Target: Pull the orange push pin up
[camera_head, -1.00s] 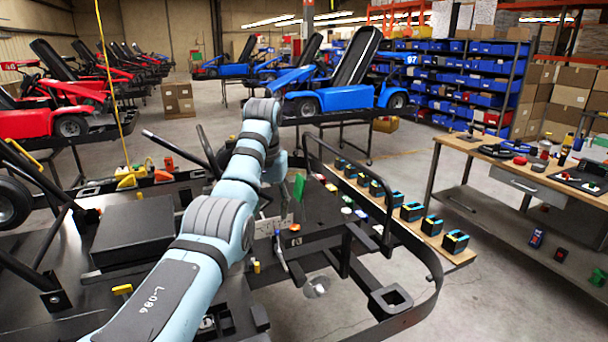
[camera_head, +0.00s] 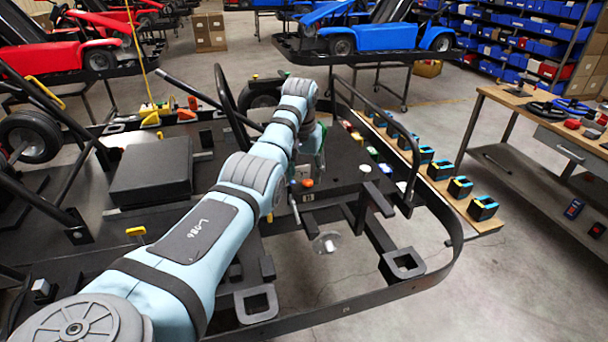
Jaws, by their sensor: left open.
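A small orange knob, likely the orange push pin (camera_head: 307,183), shows on the dark deck of the kart frame (camera_head: 340,192), just below the end of my left arm. My left gripper (camera_head: 309,167) is at the far end of the pale blue arm, close above the knob in the picture. It is open, but the arm's wrist largely hides the fingers. I cannot tell whether it touches the knob. My right gripper is out of view.
A black bent tube rail (camera_head: 405,135) stands right of my wrist. A steering wheel (camera_head: 228,100) stands behind it. Several blue-and-black blocks (camera_head: 460,187) line a wooden board at the right. A workbench (camera_head: 540,128) stands farther right, with clear floor between.

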